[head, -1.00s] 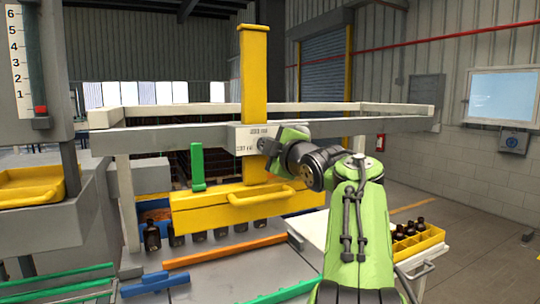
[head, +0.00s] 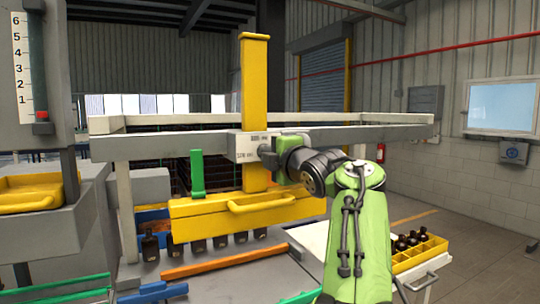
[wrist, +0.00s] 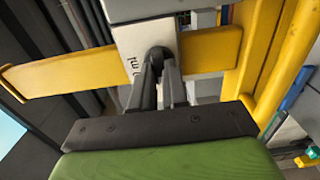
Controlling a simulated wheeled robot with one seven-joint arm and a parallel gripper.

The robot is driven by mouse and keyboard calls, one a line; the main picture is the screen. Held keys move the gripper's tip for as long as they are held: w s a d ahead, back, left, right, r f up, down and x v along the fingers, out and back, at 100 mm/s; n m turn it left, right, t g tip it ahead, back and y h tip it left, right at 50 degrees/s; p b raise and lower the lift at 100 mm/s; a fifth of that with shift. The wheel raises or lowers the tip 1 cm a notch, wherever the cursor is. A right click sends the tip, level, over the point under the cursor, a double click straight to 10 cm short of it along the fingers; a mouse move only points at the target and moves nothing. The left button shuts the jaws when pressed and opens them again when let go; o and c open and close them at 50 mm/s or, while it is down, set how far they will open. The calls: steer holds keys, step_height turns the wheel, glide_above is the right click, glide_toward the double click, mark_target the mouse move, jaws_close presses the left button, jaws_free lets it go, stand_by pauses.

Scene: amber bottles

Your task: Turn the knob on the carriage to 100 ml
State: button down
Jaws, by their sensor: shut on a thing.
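The dark round knob (wrist: 160,54) is on this plate, mostly covered by my fingers. My gripper (wrist: 162,77) is shut on the knob. In the head view my gripper (head: 270,155) reaches the carriage from the right. Part of an "ml" marking shows left of the fingers in the wrist view; the setting of the knob cannot be read.
A yellow box with a handle (head: 190,222) hangs below the carriage, above several dark bottles (head: 150,245). A green post (head: 197,172) stands left of the carriage. A yellow crate with bottles (head: 428,250) is at the right. A numbered scale (head: 20,65) is at far left.

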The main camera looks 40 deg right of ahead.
steer(key=c, duration=1.1)
jaws_free()
steer(key=shift+c, duration=0.2)
steer(key=b+v, duration=0.2)
steer(key=v, duration=1.3)
steer(key=shift+s+a, duration=0.2)
steer(key=shift+s, duration=0.15)
